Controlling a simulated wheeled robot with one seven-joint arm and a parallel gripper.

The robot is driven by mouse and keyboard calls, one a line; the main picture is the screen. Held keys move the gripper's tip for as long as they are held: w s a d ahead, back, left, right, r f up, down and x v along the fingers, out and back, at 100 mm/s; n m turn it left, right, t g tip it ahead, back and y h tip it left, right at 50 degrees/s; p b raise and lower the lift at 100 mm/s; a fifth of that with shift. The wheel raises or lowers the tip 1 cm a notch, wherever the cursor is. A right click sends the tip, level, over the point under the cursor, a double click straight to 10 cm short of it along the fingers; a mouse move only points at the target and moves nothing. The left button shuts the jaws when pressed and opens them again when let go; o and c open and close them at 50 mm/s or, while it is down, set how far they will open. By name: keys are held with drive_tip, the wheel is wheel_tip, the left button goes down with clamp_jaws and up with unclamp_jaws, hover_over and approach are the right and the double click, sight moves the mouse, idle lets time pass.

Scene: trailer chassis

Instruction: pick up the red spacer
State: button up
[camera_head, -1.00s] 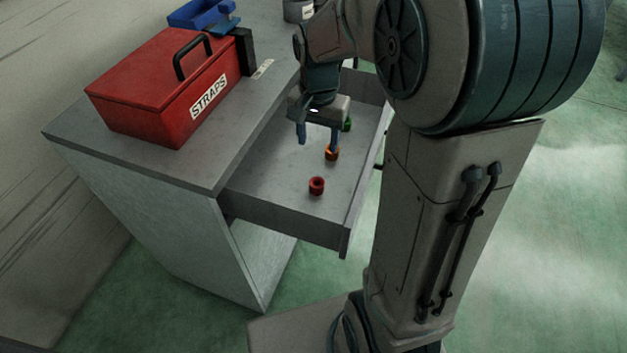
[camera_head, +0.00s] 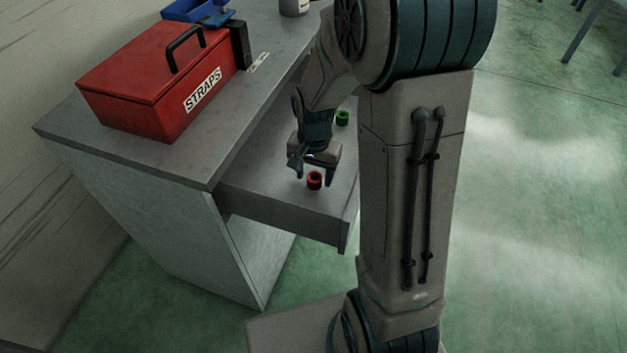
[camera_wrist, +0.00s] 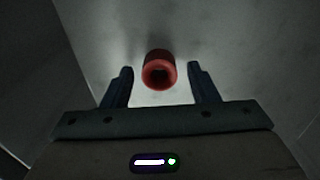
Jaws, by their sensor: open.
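The red spacer (camera_head: 314,180) is a short ring standing in the open drawer (camera_head: 270,205), near its front end. My gripper (camera_head: 313,176) is over the drawer, pointing down, with its fingers at or just above the spacer. In the wrist view the red spacer (camera_wrist: 159,70) shows its round hole and lies just beyond the gap between the two dark blue fingertips of my gripper (camera_wrist: 160,72). The fingers are open, with a gap on both sides of the spacer. I cannot tell how high the fingertips are above the drawer floor.
A green spacer (camera_head: 342,117) stands farther back in the drawer. A red box labelled STRAPS (camera_head: 150,85) sits on the cabinet top (camera_head: 160,155), with a blue bin (camera_head: 195,10) behind it. The drawer walls surround the spacers.

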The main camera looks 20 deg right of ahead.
clamp_jaws()
drive_tip(key=shift+r, duration=0.1)
